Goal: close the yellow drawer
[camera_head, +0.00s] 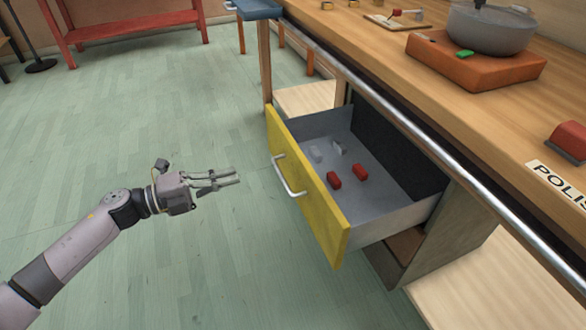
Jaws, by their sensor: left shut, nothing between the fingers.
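The yellow drawer (312,198) is pulled open from under the wooden workbench. Its yellow front carries a pale bar handle (288,178) and faces left. My left gripper (238,179) is shut and empty. It is to the left of the drawer front, pointing toward the handle, with a gap between the fingertips and the handle. My right gripper is out of the picture.
The workbench top (400,70) has a metal rail (400,118) along its edge above the drawer. A grey pot (492,27) stands on an orange-brown block (470,66) on the bench. A red table (130,22) stands at the far left. The green floor left of the drawer is clear.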

